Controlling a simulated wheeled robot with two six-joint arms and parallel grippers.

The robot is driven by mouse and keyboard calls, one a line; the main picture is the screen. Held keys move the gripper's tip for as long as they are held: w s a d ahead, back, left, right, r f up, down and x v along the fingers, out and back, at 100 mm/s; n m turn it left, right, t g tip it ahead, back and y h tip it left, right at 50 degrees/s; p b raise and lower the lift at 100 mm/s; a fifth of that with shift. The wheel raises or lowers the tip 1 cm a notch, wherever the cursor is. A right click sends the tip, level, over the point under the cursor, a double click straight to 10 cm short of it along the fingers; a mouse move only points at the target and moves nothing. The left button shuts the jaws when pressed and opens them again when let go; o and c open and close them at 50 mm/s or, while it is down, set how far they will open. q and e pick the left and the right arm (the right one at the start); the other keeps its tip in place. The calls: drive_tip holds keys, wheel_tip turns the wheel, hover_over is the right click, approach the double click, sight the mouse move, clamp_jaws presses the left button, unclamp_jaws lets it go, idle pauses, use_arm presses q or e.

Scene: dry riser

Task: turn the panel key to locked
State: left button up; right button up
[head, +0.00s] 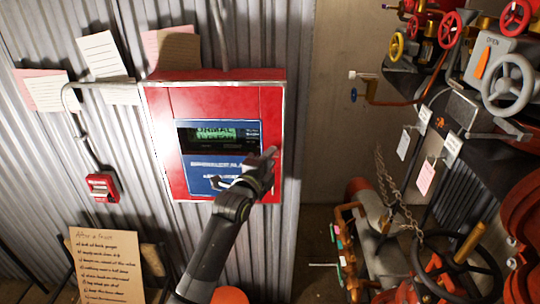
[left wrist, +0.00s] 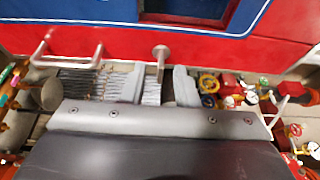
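The red panel (head: 155,120) hangs on the corrugated wall, with a lit green display and a blue front plate (head: 205,168). Its red lower part (left wrist: 110,40) spans the top of the left wrist view. A small metal key-like stem with a round head (left wrist: 160,52) stands out from the red face there. My left gripper (head: 264,163) is at the panel's lower right and hides that part in the head view. Its two grey fingers (left wrist: 161,86) are apart, the stem ahead between them; I cannot tell if they touch it. My right gripper is not in view.
A silver U-shaped handle (left wrist: 65,55) projects left of the stem. A red pull station (head: 102,187) and a handwritten note (head: 106,265) are at left. Valves, pipes and handwheels (head: 510,85) crowd the right side. The bare wall (head: 335,120) right of the panel is free.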

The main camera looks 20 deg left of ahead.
use_arm(q)
drive_tip(key=shift+w, duration=0.45)
clamp_jaws()
